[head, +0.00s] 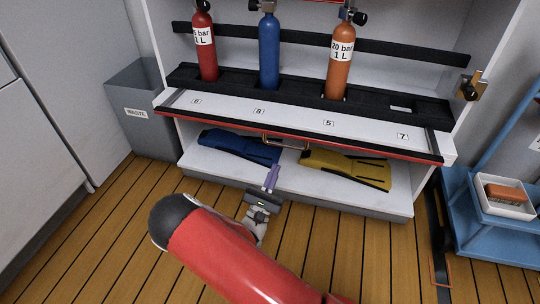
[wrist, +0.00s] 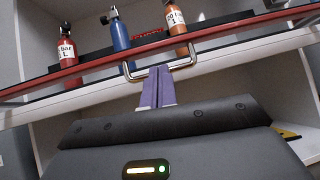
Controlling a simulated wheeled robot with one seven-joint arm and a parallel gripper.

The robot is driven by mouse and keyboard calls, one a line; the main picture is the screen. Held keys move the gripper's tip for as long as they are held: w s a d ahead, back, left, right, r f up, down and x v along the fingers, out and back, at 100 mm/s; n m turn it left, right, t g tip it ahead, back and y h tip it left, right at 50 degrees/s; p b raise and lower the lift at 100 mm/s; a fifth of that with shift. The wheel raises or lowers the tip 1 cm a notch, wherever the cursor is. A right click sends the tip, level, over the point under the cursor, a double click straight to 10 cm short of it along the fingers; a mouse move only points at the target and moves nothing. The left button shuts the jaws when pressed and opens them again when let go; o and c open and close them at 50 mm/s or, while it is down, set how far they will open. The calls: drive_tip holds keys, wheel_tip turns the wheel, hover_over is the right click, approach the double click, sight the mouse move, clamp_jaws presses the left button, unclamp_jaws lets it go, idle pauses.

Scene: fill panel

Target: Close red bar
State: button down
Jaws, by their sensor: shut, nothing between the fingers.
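A red bar (head: 400,154) runs along the front edge of a white, numbered shelf panel in the cabinet. It also shows in the wrist view (wrist: 90,68). A metal U-shaped handle (head: 285,146) sticks out from its middle, and it shows in the wrist view (wrist: 185,66) too. My gripper (head: 271,177) has purple fingers and is shut and empty. In the head view it is in front of and below the handle. In the wrist view the fingertips (wrist: 158,72) overlap the handle; I cannot tell whether they touch it.
Red (head: 206,50), blue (head: 269,50) and orange (head: 341,62) cylinders stand behind the panel. Blue (head: 238,146) and yellow (head: 345,169) fins lie on the lower shelf. A grey waste bin (head: 140,115) stands left, a blue cart (head: 490,230) right. The wooden floor in front is clear.

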drive_tip(key=w+r+n+t+y, duration=0.2)
drive_tip(key=w+r+n+y, duration=0.2)
drive_tip(key=w, duration=0.2)
drive_tip(key=shift+w+a+r+t+y+b, duration=0.2)
drive_tip(key=shift+w+a+t+y+b, duration=0.1)
drive_tip(key=shift+a+y+b, duration=0.1)
idle(0.3)
